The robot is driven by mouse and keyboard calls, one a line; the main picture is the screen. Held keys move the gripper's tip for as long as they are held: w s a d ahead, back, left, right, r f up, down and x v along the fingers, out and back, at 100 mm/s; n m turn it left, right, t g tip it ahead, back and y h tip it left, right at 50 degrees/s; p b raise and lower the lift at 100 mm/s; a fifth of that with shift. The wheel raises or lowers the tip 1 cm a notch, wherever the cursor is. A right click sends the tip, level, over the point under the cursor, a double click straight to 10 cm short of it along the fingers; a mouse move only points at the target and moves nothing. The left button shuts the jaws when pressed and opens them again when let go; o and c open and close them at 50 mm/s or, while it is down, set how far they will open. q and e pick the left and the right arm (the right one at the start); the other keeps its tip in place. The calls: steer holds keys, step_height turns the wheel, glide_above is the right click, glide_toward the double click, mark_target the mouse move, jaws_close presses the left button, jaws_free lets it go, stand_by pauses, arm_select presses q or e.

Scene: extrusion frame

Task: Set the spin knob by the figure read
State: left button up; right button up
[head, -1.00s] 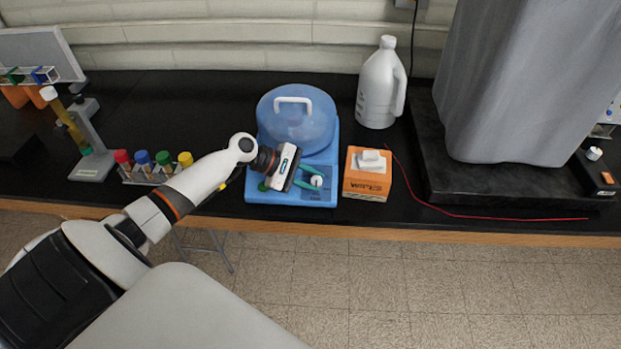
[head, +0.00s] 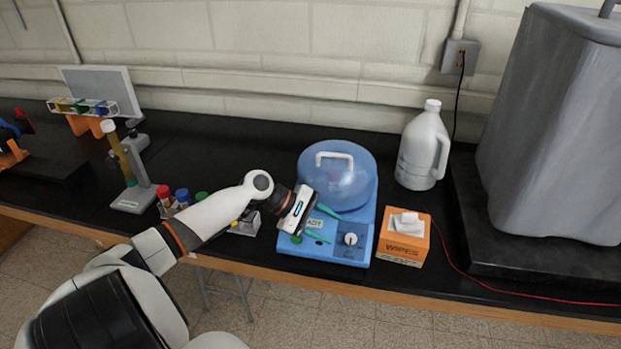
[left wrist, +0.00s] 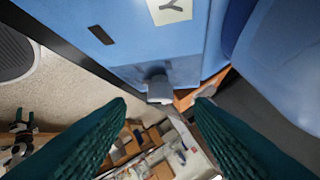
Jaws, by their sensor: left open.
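A blue centrifuge-like machine (head: 285,247) with a clear domed lid and white handle stands on the black bench. A white round knob (head: 351,239) sits on its front panel; it shows as a grey knob in the left wrist view (left wrist: 158,88). My left gripper (head: 325,225) is open, with its two green fingers just left of the knob. In the left wrist view, the knob lies ahead of the gap between the fingertips (left wrist: 162,104). No figure is readable. My right gripper is not in view.
An orange wipes box (head: 402,241) stands close right of the machine, with a white jug (head: 422,150) behind. A rack of colour-capped tubes (head: 244,222) is partly behind my left arm. A grey covered object (head: 550,130) fills the right. A red cord runs along the bench.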

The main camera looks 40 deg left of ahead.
arm_select(q)
steer(key=v, duration=0.6)
steer(key=shift+b, duration=0.35)
